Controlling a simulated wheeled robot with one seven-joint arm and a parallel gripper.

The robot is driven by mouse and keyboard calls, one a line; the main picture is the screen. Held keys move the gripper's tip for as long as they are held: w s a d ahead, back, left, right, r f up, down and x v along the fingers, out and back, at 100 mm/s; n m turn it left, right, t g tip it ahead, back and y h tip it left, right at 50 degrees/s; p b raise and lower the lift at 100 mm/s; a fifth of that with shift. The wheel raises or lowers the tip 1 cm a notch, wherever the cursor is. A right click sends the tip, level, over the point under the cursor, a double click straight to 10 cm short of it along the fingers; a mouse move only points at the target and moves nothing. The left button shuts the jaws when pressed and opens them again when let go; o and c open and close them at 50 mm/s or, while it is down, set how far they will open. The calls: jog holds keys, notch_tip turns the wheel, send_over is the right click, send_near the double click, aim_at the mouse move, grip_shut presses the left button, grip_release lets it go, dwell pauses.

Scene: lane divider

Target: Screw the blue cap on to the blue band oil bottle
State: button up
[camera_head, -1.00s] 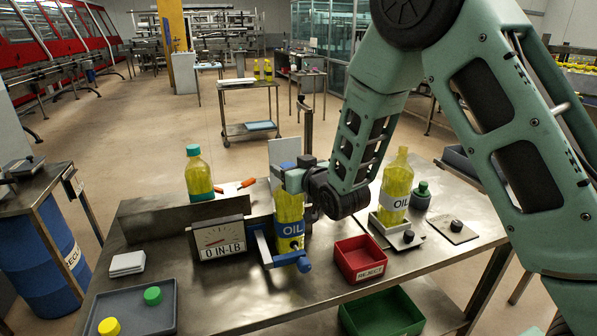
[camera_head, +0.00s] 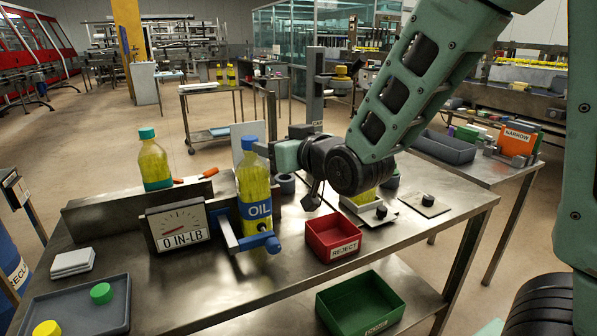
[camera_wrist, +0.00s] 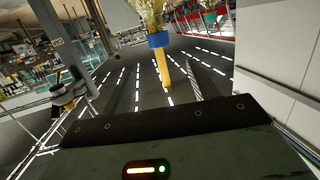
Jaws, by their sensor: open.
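The blue band oil bottle (camera_head: 254,181) stands upright at the torque gauge, behind a clamp with a blue handle (camera_head: 260,243). The blue cap (camera_head: 250,142) sits on top of its neck; I cannot tell how tight it is. The gauge (camera_head: 180,225) reads 0 IN-LB. My gripper (camera_head: 268,151) is open, close to the right of the bottle's upper part, with no object seen in it. Its exact gap from the bottle is unclear.
A bottle with a green cap (camera_head: 154,165) stands behind the metal plate. A red REJECT bin (camera_head: 332,238) is right of the bottle and a green bin (camera_head: 363,304) is lower. A tray (camera_head: 75,308) with loose green and yellow caps lies front left. My arm covers the right-hand bottle.

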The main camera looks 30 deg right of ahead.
jog(key=f+b+v, duration=0.1)
jog(key=b+v, duration=0.5)
jog(key=b, duration=0.1)
jog(key=shift+s+r, duration=0.3)
jog(key=shift+r, duration=0.15)
dwell(0.9)
